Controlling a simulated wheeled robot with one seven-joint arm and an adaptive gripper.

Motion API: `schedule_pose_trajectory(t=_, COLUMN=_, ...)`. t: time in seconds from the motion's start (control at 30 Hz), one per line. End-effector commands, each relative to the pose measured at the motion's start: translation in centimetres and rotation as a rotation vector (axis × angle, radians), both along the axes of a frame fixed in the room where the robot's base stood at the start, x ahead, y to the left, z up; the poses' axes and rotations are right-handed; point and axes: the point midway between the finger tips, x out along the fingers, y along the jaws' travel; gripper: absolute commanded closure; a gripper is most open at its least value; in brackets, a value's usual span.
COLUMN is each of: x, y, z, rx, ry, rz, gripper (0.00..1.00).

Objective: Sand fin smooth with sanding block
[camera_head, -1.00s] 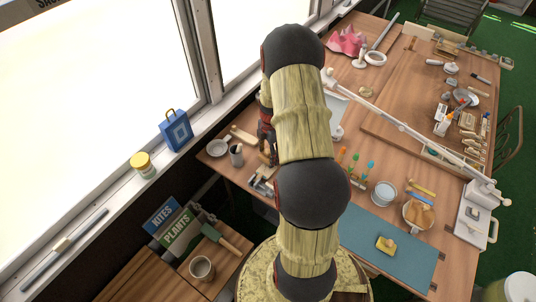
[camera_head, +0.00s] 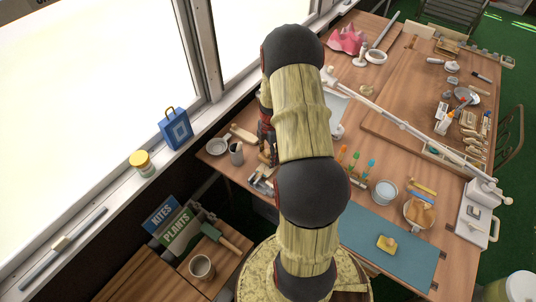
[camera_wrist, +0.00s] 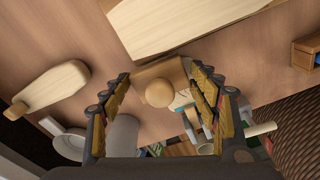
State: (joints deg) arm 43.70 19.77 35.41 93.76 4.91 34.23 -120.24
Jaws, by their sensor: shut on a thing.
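In the wrist view, my gripper (camera_wrist: 162,100) has its two yellow-padded fingers on either side of a wooden block with a round knob (camera_wrist: 159,92), which I take to be the sanding block. It is held just above the wooden tabletop. A pale, rounded wooden piece with a narrow end (camera_wrist: 50,88) lies to the left, apart from the gripper. A flat pale wooden board (camera_wrist: 185,22) lies beyond the block. I cannot tell for certain which of these is the fin. In the head view, my gripper (camera_head: 266,130) is mostly hidden behind my arm.
A grey cup (camera_head: 237,153) and a white dish (camera_head: 217,147) stand near the window-side table edge. A blue mat (camera_head: 375,250) with a yellow object lies at the front right. Tools crowd the right side.

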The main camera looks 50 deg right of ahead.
Motion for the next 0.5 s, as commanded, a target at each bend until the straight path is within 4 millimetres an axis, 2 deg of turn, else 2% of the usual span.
schedule_pose_trajectory(t=0.5, x=-0.2, y=0.02, z=-0.59, rx=0.0, ry=0.0, rz=0.0, gripper=0.59)
